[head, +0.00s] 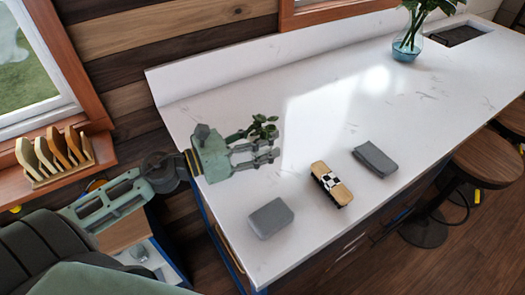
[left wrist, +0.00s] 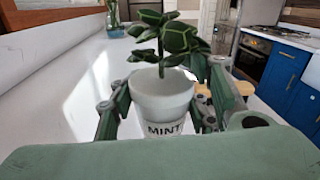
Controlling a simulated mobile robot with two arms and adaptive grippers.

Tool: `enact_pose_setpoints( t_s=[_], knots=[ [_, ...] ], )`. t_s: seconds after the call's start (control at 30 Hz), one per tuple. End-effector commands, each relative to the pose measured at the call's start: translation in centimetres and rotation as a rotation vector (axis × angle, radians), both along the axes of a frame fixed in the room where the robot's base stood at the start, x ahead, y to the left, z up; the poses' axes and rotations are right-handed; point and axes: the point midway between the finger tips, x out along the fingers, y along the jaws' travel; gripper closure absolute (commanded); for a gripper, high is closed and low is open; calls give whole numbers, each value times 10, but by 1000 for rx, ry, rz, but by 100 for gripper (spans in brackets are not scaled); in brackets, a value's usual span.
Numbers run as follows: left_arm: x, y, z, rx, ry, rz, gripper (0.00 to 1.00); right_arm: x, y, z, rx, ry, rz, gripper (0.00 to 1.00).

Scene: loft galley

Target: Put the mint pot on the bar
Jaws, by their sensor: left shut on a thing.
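The mint pot is a white pot marked MINT (left wrist: 160,98) with dark green leaves, upright between my left gripper's fingers in the left wrist view. In the head view its leaves (head: 263,129) show beside the fingers, and the pot itself is mostly hidden. My left gripper (head: 268,152) is shut on the pot, over the left part of the white bar (head: 300,120). I cannot tell whether the pot's base touches the bar top. My right gripper is not in view.
On the bar lie a grey block (head: 271,218), a wooden piece with a checkered band (head: 331,185) and a dark grey case (head: 375,159). A glass vase (head: 406,50) stands far back. Stools (head: 486,160) line the right side. The bar's middle is clear.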

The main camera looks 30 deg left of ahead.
Motion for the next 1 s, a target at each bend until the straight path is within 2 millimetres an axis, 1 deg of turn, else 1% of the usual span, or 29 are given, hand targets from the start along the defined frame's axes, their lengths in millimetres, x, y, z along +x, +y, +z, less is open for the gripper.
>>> enact_pose_setpoints(
  t_s=[0.03,0.17,0.43,0.53,0.73,0.87,0.9,1.0],
  knots=[
    [3,4,-1,-3,-2,2,100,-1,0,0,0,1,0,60],
    [4,8,-7,-4,-2,0,100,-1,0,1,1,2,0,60],
    [4,7,-39,-5,-2,1,100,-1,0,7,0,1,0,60],
    [4,7,-43,-3,-3,-3,100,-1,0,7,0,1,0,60],
    [4,7,-43,-2,-4,-3,100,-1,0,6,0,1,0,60],
    [4,7,-48,-1,-3,-3,100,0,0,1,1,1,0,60],
    [3,7,-48,-1,-2,-3,58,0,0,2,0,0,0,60],
    [3,7,-47,-1,-2,-2,49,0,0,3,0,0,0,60]
  ],
)
